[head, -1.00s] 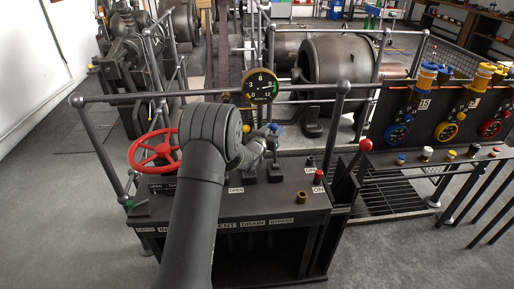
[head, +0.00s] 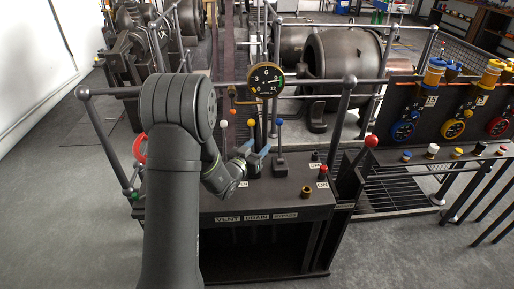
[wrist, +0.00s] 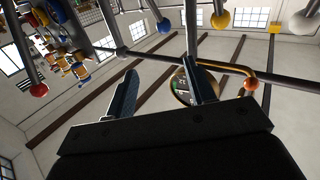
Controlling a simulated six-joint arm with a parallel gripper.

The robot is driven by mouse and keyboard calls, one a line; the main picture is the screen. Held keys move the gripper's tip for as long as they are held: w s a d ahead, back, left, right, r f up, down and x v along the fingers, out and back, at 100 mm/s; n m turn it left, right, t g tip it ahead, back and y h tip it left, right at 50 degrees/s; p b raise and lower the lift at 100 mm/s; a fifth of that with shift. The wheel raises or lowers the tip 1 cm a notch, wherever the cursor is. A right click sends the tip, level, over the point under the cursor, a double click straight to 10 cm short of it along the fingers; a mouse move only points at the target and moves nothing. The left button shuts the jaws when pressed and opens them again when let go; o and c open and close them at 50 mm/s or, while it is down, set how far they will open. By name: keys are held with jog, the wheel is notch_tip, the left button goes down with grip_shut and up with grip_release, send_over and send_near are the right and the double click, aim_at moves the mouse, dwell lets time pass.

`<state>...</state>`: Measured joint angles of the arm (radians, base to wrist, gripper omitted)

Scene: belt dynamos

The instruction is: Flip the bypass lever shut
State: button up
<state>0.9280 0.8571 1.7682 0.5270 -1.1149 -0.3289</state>
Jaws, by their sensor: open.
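The bypass lever is the upright lever with the blue knob (head: 279,121), at the right of a row of three on the dark console, above the BYPASS label (head: 285,216). In the wrist view the blue knob (wrist: 163,25) appears beyond my fingertips, between the two fingers' lines. My gripper (head: 257,149) is open and empty, low and left of the blue knob, close to the lever. Contact cannot be told. In the wrist view my gripper (wrist: 160,85) has its fingers well apart. The arm hides part of the console.
A yellow-knobbed lever (head: 251,122) and a white-knobbed lever (head: 224,124) stand to the left. A round gauge (head: 266,79) is behind on a rail. A red-knobbed lever (head: 371,142) stands at right. A red handwheel (head: 138,147) is mostly hidden behind my arm.

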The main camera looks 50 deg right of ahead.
jog(key=shift+s, duration=0.1)
jog(key=c, duration=0.7)
jog(key=shift+s+d+m, duration=0.1)
jog(key=shift+m, duration=0.6)
jog(key=c, duration=0.3)
jog(key=shift+s+d+r+m, duration=0.1)
jog(key=shift+s+m, duration=0.1)
jog(key=shift+m, duration=0.5)
grip_shut()
jog(key=m+y, duration=0.1)
jog(key=m, duration=1.4)
send_over(280, 140)
jog(key=a, duration=0.1)
jog(key=shift+w+a+f, duration=0.1)
jog(key=shift+f, duration=0.1)
